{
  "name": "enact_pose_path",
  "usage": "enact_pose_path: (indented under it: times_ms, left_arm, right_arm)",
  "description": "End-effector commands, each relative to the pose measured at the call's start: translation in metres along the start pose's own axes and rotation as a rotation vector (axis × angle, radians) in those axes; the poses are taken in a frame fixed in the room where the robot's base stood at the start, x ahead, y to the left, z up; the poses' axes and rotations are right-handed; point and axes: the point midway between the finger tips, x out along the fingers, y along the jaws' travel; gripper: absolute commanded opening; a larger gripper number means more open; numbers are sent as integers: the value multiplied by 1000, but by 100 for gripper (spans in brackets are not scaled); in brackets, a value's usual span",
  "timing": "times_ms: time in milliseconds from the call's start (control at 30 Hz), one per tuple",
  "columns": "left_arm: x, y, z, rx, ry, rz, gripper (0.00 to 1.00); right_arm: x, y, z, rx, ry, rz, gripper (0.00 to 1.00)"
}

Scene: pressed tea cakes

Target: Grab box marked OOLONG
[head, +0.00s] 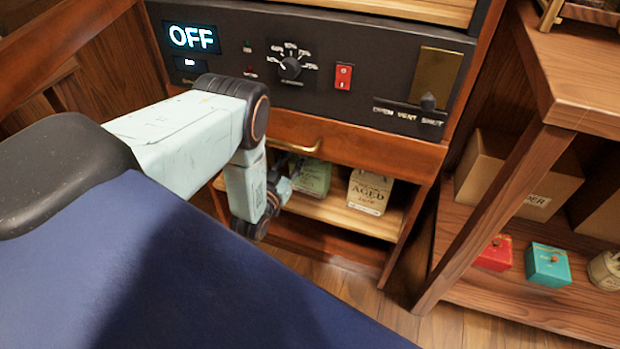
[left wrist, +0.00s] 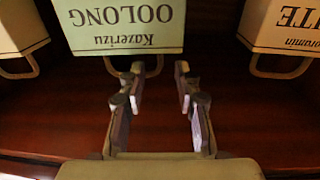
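The box marked OOLONG (left wrist: 125,22) is pale green and appears upside down at the top of the left wrist view, with a looped handle (left wrist: 153,70) at its edge. A green box (head: 314,178) on the low shelf in the head view looks like the same one; its label is too small to read there. My left gripper (left wrist: 160,82) is open and empty, its fingers apart and pointing towards the box's handle edge. In the head view the left gripper (head: 283,186) is at the shelf opening, beside the green box and partly hidden by its own wrist. My right gripper is not in view.
A cream box marked AGED (head: 370,192) stands right of the green box. In the wrist view, other handled boxes flank OOLONG at left (left wrist: 18,28) and right (left wrist: 285,25). A drawer with a brass handle (head: 294,147) and a control panel (head: 385,75) sit above the shelf.

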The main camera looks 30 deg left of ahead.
Motion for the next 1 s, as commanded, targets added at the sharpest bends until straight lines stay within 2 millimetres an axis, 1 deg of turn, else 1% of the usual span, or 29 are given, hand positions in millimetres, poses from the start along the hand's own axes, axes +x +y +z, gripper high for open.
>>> enact_pose_path:
  times_ms: [33, 100, 200, 500, 867, 900, 1000]
  left_arm:
    - [6, -2, 4, 0, 3, -2, 33]
    - [15, -2, 3, 0, 2, -2, 33]
    - [24, -2, 2, 0, 1, -2, 33]
    - [26, -2, 1, 0, -1, -1, 32]
    - [26, -1, 2, 0, -2, -1, 1]
    - [26, -1, 2, 0, -2, -1, 0]
    - [26, -1, 2, 0, -2, -1, 0]
  right_arm:
    - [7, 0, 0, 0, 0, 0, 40]
    - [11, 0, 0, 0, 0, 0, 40]
    - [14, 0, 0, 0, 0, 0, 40]
    - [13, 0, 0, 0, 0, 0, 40]
    - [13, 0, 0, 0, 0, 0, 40]
    - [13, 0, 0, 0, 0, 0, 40]
    - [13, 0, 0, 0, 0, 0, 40]
